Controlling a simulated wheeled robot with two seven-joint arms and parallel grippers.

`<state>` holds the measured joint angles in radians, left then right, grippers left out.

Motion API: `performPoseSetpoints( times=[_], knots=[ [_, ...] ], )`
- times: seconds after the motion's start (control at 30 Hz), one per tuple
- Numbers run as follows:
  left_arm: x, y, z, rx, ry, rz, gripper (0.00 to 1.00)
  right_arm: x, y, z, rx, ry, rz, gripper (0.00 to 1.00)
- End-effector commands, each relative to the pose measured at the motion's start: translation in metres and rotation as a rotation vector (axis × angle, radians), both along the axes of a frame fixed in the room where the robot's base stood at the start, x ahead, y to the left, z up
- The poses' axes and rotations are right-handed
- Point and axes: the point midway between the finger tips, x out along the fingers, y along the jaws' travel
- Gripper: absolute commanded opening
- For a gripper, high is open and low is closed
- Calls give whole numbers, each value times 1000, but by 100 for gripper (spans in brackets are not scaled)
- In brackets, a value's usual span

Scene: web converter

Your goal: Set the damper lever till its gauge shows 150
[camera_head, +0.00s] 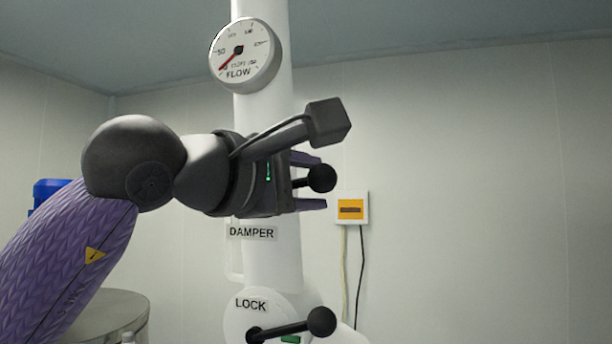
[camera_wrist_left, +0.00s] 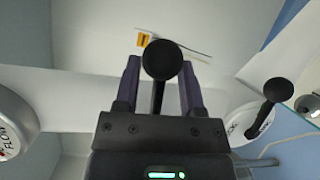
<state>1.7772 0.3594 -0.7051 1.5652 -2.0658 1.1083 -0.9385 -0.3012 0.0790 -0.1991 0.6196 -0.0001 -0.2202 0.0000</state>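The round white FLOW gauge (camera_head: 242,54) is at the top of the white column in the head view. Its red needle points to the lower left, below the 50 mark, near the start of the scale. The damper lever's black ball knob (camera_head: 322,178) lies between the two purple fingers of my left gripper (camera_head: 310,182). The wrist view shows the knob (camera_wrist_left: 163,60) and its rod between the fingers, with gaps beside the rod, so the gripper looks open around it. My gripper hides the lever's base, above the DAMPER label (camera_head: 252,232). My right gripper is not in view.
A second black-knobbed lever (camera_head: 320,321) is below, by the LOCK label (camera_head: 251,305). The white column (camera_head: 272,262) stands close behind my gripper. A yellow-and-white wall box (camera_head: 351,208) with cables is at the right. The space right of the knob looks clear.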

Motion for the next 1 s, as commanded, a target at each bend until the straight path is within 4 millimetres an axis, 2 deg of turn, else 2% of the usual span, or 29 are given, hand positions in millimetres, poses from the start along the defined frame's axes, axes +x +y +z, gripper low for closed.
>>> performPoseSetpoints(
  times=[0.03,0.23,1.0],
  knots=[
    [0,0,0,0,0,0,43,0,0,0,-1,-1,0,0],
    [0,0,0,-1,1,-1,0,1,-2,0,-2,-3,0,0],
    [-2,-1,1,-1,-1,-7,0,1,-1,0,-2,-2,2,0]
  ],
)
